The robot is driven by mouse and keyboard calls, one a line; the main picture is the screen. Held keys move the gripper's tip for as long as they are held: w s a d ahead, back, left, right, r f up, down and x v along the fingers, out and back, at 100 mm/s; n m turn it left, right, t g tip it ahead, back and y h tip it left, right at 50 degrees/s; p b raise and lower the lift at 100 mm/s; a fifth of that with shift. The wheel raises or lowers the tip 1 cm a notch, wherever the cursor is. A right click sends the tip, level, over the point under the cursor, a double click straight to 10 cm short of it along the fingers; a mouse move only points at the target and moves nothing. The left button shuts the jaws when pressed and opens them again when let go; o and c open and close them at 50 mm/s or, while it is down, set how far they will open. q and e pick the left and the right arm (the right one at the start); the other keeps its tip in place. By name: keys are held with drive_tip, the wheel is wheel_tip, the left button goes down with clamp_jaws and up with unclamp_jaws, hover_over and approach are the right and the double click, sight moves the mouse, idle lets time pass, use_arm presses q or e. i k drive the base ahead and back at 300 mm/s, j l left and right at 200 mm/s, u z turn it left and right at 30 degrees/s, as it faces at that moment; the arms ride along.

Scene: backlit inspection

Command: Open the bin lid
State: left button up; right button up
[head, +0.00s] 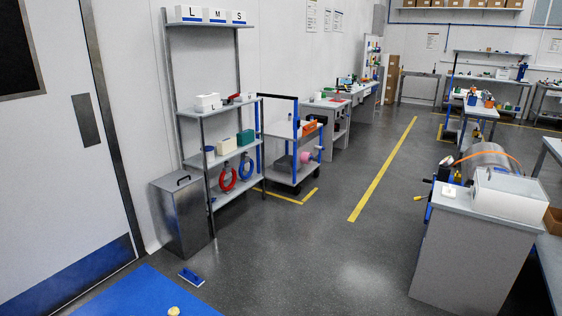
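A tall grey metal bin (180,220) stands on the floor at the left, between the door and the shelf rack. Its lid (172,183) lies flat on top and looks shut. A small dark handle (184,180) stands up on the lid. The inside of the bin is hidden. Neither of my grippers is in view.
A metal shelf rack (208,115) stands right beside the bin. A blue mat (145,292) and a small blue block-like item (191,277) lie on the floor in front. A grey cabinet (465,250) stands at the right. The middle floor is clear.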

sight(172, 183)
drive_tip(key=i+u, duration=0.15)
drive_tip(key=i, duration=0.6)
drive_tip(key=i+l+u, duration=0.15)
drive_tip(key=i, duration=0.6)
